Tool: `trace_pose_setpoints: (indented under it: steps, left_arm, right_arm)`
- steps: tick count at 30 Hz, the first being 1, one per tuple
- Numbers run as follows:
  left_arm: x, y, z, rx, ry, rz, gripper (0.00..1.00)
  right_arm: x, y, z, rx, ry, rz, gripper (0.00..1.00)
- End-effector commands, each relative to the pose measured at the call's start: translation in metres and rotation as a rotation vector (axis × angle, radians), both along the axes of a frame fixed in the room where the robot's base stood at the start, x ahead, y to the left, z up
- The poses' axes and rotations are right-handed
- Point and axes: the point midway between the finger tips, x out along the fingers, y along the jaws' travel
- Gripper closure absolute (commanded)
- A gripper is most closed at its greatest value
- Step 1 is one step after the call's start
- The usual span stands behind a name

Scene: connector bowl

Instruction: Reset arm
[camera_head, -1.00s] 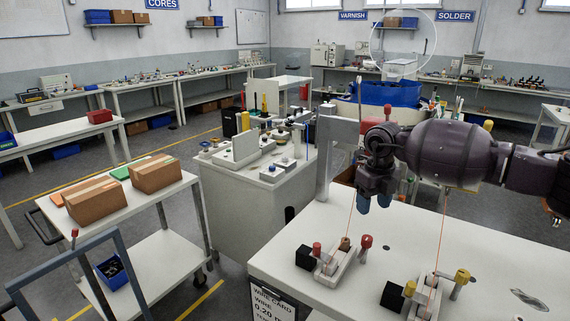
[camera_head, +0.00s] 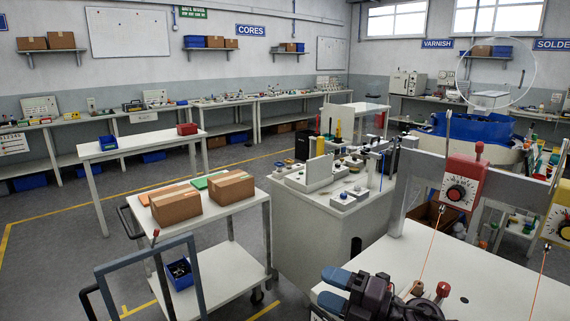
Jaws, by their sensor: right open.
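My right gripper (camera_head: 336,290) is at the bottom of the head view, over the near left part of the white worktable (camera_head: 410,250). Its two blue fingertips point left and stand apart, with nothing between them. The dark wrist behind it runs off the bottom edge, so most of the arm is hidden. My left gripper is not in view.
A red dial unit (camera_head: 461,184) and a yellow one (camera_head: 558,226) stand at the right, with orange wires below them. A red-topped post (camera_head: 442,290) is close right of my wrist. A cart with brown boxes (camera_head: 231,188) stands left, with open floor beyond.

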Motion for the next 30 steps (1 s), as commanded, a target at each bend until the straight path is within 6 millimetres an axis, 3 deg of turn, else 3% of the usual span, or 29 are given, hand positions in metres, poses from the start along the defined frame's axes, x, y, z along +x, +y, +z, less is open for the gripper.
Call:
trace_pose_setpoints:
  steps: [7,14,17,22,27,30]
  left_arm:
    - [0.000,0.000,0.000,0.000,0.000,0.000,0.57]
    - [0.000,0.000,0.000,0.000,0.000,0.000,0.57]
    - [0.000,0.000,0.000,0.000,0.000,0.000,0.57]
    - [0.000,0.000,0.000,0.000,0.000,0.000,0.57]
    - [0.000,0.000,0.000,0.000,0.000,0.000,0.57]
    - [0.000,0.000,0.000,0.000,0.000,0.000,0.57]
  right_arm:
    - [-0.008,-0.037,0.001,0.380,0.232,-0.410,0.43]
    - [-0.033,-0.099,-0.036,0.613,0.531,-0.818,0.43]
    - [-0.055,-0.125,-0.061,0.680,0.686,-0.990,0.43]
    - [-0.111,-0.162,-0.106,0.750,0.974,-1.268,0.43]
    - [-0.171,-0.181,-0.139,0.763,1.236,-1.474,0.43]
    - [-0.197,-0.185,-0.149,0.759,1.343,-1.546,0.43]
